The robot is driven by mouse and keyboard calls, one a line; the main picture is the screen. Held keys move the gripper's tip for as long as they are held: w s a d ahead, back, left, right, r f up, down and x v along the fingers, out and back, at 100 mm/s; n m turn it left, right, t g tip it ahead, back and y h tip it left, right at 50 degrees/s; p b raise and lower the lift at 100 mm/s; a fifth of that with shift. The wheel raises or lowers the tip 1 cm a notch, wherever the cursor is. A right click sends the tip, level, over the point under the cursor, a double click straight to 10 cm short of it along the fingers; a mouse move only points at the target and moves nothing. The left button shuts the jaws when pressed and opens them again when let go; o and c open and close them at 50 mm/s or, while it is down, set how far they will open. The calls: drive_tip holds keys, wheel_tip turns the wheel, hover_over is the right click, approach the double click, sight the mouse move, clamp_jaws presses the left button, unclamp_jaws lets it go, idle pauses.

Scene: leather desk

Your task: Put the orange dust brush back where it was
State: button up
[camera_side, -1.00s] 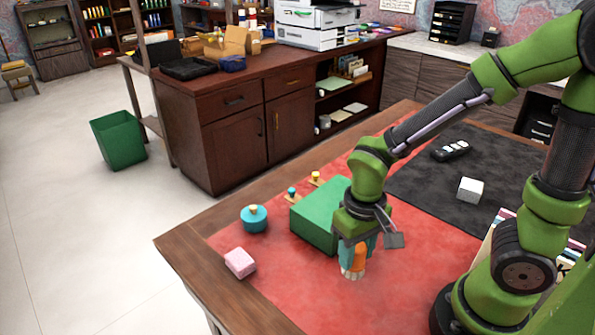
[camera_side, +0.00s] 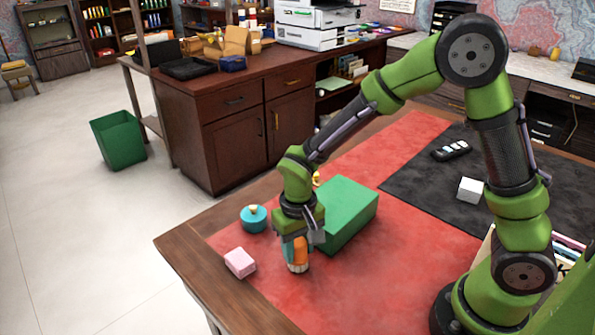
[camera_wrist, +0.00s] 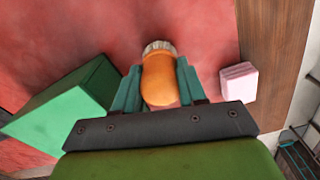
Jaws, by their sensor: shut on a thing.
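The orange dust brush (camera_side: 297,251) is upright between the fingers of my gripper (camera_side: 296,248), with its pale bristles pointing down. The gripper is shut on it. In the wrist view the brush (camera_wrist: 158,75) shows between the two teal fingers (camera_wrist: 158,88), its bristle end away from the gripper. In the side view the brush is over the red part of the desk, left of the green box. I cannot tell whether the bristles touch the desk.
A green box (camera_side: 348,213) stands close to the right of my gripper. A teal round pot (camera_side: 254,219) and a pink block (camera_side: 240,263) are to the left. A white cube (camera_side: 470,190) and a black remote-like thing (camera_side: 451,149) lie on the dark mat (camera_side: 415,182).

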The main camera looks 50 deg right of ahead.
sight(300, 241)
drive_tip(key=shift+f, duration=0.1)
drive_tip(key=o, duration=1)
wheel_tip(300, 241, up, 11)
drive_tip(key=shift+r, duration=0.1)
drive_tip(key=s+d+r+t, duration=0.2)
drive_tip(key=s+r, duration=0.1)
drive_tip(key=s, duration=0.1)
drive_tip(key=s+d+r+t+y, duration=0.1)
drive_tip(key=s+d+r+t, duration=0.1)
drive_tip(key=s+d+r, duration=0.1)
drive_tip(key=s+d+r+m+t+y, duration=0.1)
drive_tip(key=s+d+r+t, duration=0.2)
drive_tip(key=s+r, duration=0.1)
drive_tip(key=shift+s, duration=0.35)
